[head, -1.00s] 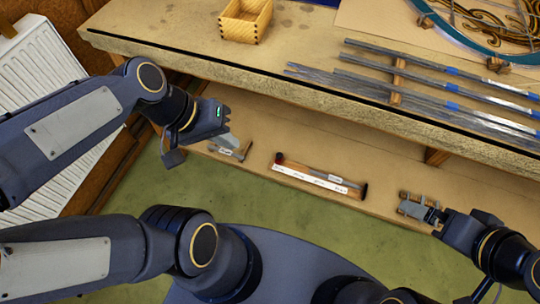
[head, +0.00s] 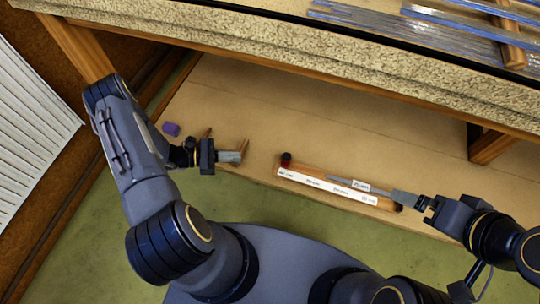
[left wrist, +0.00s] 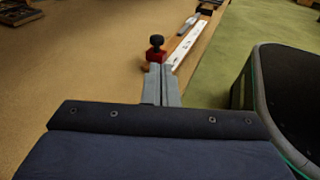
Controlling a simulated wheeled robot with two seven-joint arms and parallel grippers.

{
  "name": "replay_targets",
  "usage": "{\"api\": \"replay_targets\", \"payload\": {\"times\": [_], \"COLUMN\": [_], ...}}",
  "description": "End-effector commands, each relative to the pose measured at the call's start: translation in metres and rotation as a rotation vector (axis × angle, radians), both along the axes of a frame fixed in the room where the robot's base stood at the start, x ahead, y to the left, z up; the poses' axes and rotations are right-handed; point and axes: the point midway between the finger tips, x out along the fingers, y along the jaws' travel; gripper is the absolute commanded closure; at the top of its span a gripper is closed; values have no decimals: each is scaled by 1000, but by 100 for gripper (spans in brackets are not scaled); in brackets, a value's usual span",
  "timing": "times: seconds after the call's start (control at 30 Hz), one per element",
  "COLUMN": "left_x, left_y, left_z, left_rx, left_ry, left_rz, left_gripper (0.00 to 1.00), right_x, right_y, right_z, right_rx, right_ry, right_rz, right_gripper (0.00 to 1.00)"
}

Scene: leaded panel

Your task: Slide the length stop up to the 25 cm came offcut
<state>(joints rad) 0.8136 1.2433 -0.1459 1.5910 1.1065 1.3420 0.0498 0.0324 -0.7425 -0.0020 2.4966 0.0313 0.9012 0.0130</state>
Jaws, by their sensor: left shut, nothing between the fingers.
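The length stop (head: 286,160), a red block with a dark knob, sits at the left end of the wooden gauge with a white scale (head: 318,184). It also shows in the left wrist view (left wrist: 156,52), just beyond the fingertips. The grey came offcut (head: 348,183), labelled 25 cm, lies along the gauge, its left end apart from the stop. My left gripper (head: 238,157) is shut and empty, to the left of the stop with a gap between. My right gripper (head: 402,198) is at the gauge's right end by the offcut; whether it grips anything is unclear.
A purple block (head: 171,129) lies on the brown shelf (head: 300,110) behind my left arm. The bench edge (head: 250,50) overhangs at the back, with lead strips (head: 420,35) on top. The shelf behind the gauge is clear.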

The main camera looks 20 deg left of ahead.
Motion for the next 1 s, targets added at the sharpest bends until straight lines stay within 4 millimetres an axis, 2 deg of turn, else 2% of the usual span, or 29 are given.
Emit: {"api": "replay_targets", "payload": {"times": [0.03,0.07,0.27,0.7,0.83,1.0], "left_x": [-2,-3,3,39,47,54], "left_y": [-1,-1,-15,-96,-113,-125], "left_z": [-15,-19,-24,-38,-41,-42], "left_rx": [-16,-23,-33,-31,-31,-30], "left_ry": [14,18,24,24,23,23], "left_rz": [18,26,34,30,29,31], "left_gripper": [100,100,100,100,100,100], "right_x": [0,0,0,0,0,0], "right_y": [0,0,0,0,0,0], "right_z": [-6,-7,-10,-30,-36,-39], "right_rx": [0,0,0,0,0,0], "right_ry": [-1,-1,-1,-1,-1,0], "right_rz": [0,0,0,0,0,0], "right_gripper": [0,0,0,0,0,0]}}
